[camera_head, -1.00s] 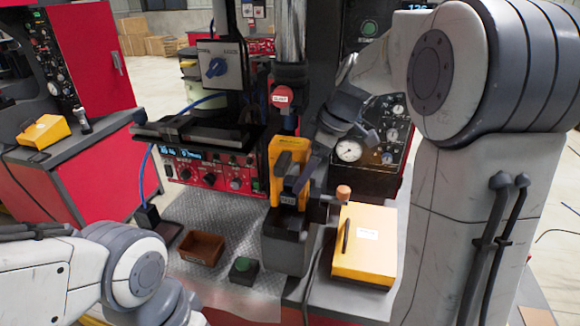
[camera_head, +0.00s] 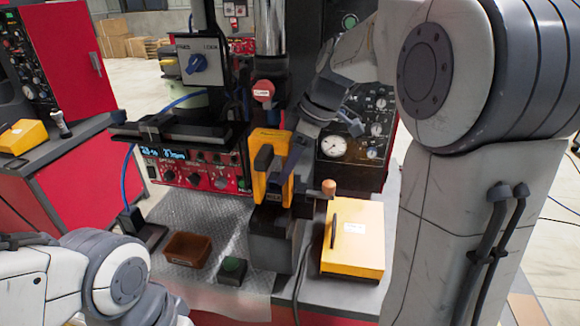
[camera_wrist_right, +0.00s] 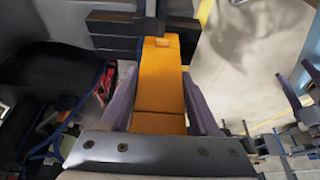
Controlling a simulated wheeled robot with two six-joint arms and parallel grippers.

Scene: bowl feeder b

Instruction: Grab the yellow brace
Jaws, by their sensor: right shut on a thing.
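The yellow brace (camera_head: 260,182) stands upright at the dark vise-like block (camera_head: 268,245) in the middle of the bench. My right gripper (camera_head: 282,172) is at the brace, with a dark finger across its right front. In the right wrist view the brace (camera_wrist_right: 160,85) runs between the two fingers of my right gripper (camera_wrist_right: 160,105), which is shut on it. The brace's lower end is hidden, so I cannot tell whether it touches the block. My left arm shows at the lower left, but its gripper is out of view.
A yellow box (camera_head: 353,240) lies right of the block. A brown tray (camera_head: 187,250) and a green-button box (camera_head: 232,271) stand to its left and front. A red-fronted control panel (camera_head: 200,172) and a gauge panel (camera_head: 350,150) stand behind. The plate left of the block has free room.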

